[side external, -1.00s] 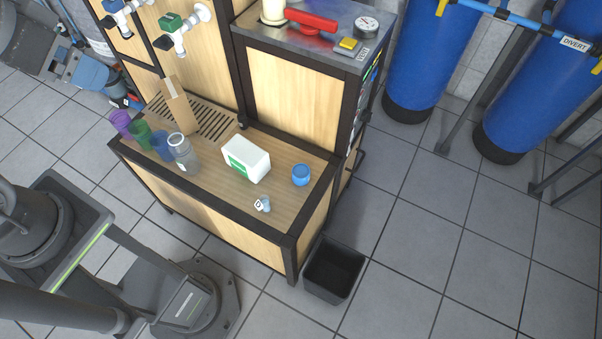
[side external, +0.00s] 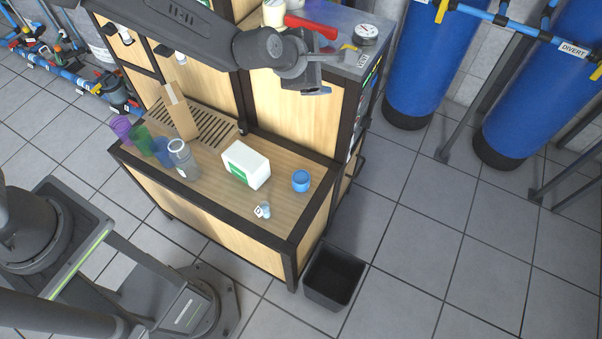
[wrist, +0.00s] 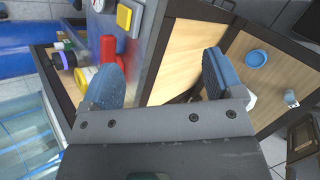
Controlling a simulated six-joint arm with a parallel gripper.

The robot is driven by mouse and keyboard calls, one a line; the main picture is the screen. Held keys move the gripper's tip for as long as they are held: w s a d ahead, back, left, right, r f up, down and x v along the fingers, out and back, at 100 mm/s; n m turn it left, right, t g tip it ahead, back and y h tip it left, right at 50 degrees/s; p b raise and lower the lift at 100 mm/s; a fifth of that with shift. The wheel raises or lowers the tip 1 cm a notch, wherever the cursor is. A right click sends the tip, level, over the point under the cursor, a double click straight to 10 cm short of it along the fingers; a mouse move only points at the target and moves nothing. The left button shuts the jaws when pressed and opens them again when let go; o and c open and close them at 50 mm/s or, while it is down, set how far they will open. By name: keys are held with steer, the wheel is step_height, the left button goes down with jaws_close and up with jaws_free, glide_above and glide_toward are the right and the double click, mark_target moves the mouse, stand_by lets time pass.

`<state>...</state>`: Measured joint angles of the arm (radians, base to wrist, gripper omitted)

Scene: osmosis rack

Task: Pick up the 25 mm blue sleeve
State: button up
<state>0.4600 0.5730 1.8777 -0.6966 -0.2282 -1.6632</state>
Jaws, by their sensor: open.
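Two small pieces on the wooden counter (side external: 225,199) could be the sleeve. One is a bright blue round piece (side external: 301,181) near the right end, also in the wrist view (wrist: 256,58). The other is a small grey-blue piece with a white tag (side external: 265,210) near the front edge, also in the wrist view (wrist: 291,98). I cannot read a size on either. My gripper (side external: 318,82) is open and empty, high above the counter's back right, before the upper cabinet. Its blue-padded fingers are spread apart in the wrist view (wrist: 162,75).
A white box (side external: 246,164) stands left of the blue piece. A clear jar (side external: 183,158), coloured cups (side external: 140,140) and a brown upright piece (side external: 179,110) stand farther left. The upper cabinet with a red handle (side external: 311,25) rises behind. A black bin (side external: 334,275) is on the floor.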

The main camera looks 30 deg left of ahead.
steer(key=w+d+f+n+y, duration=0.1)
steer(key=d+f+n, duration=0.3)
steer(key=f, duration=0.6)
steer(key=n+t+y, duration=0.2)
steer(key=n+y, duration=0.2)
steer(key=n, duration=0.5)
glide_above(300, 183)
steer(key=w+d, duration=0.3)
steer(key=d, duration=0.2)
step_height(300, 183, down, 17)
steer(key=s+a+f+n, duration=0.1)
steer(key=f, duration=0.2)
steer(key=s+a+f+n+y, duration=0.1)
steer(key=s+f+n, duration=0.1)
steer(key=s+a+f+n+t+y, duration=0.1)
steer(key=s+f, duration=0.1)
steer(key=f, duration=0.1)
steer(key=shift+s+a+f+n, duration=0.2)
steer(key=shift+a+f+n, duration=0.05)
steer(key=shift+f+n, duration=0.05)
steer(key=shift+a+f+y, duration=0.2)
steer(key=shift+y, duration=0.1)
steer(key=shift+x, duration=2.3)
steer(key=shift+c, duration=0.4)
steer(key=c, duration=0.9)
